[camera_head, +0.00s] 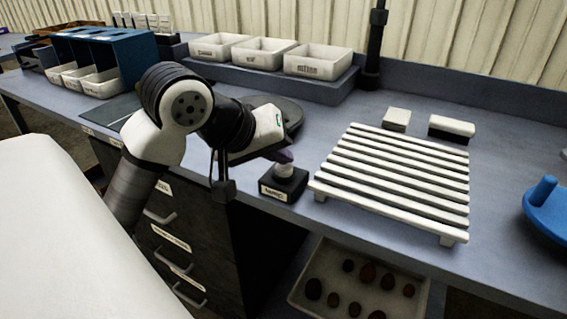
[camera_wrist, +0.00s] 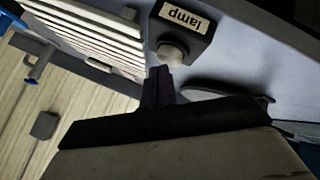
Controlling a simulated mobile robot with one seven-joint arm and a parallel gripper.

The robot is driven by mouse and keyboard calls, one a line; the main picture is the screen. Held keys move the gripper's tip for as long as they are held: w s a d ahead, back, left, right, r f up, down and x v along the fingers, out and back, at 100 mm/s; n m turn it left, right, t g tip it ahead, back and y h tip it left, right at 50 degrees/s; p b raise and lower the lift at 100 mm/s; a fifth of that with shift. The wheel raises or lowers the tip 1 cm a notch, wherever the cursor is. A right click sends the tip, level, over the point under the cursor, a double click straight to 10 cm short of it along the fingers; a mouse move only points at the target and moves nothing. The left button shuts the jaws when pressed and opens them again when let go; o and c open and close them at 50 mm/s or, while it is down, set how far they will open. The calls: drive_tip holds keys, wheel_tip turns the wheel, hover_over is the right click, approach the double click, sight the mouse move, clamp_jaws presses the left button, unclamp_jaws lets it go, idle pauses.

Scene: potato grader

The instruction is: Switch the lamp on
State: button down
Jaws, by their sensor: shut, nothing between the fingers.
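The lamp switch (camera_head: 284,185) is a small dark box near the front edge of the bench, with a white label reading "lamp" and a pale round knob (camera_head: 284,170) on top. The switch also shows in the wrist view (camera_wrist: 183,22), upside down, with its knob (camera_wrist: 172,50) facing my gripper. My gripper (camera_head: 284,155) is shut and empty, with its fingertips just above the knob. In the wrist view the fingertips (camera_wrist: 158,72) are close beside the knob; I cannot tell whether they touch it. No lit lamp is visible.
A white slatted rack (camera_head: 395,175) stands right of the switch. White bins (camera_head: 262,53) stand on a raised shelf at the back. A blue round object (camera_head: 545,205) is at far right. A tray (camera_head: 300,290) of potatoes sits below the bench.

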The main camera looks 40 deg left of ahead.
sight(280, 169)
drive_tip(key=shift+f, duration=0.15)
drive_tip(key=shift+f+b, duration=0.35)
drive_tip(key=shift+b, duration=0.6)
drive_tip(key=shift+r, duration=0.5)
drive_tip(key=shift+r+p, duration=1.35)
drive_tip(key=shift+r, duration=1.55)
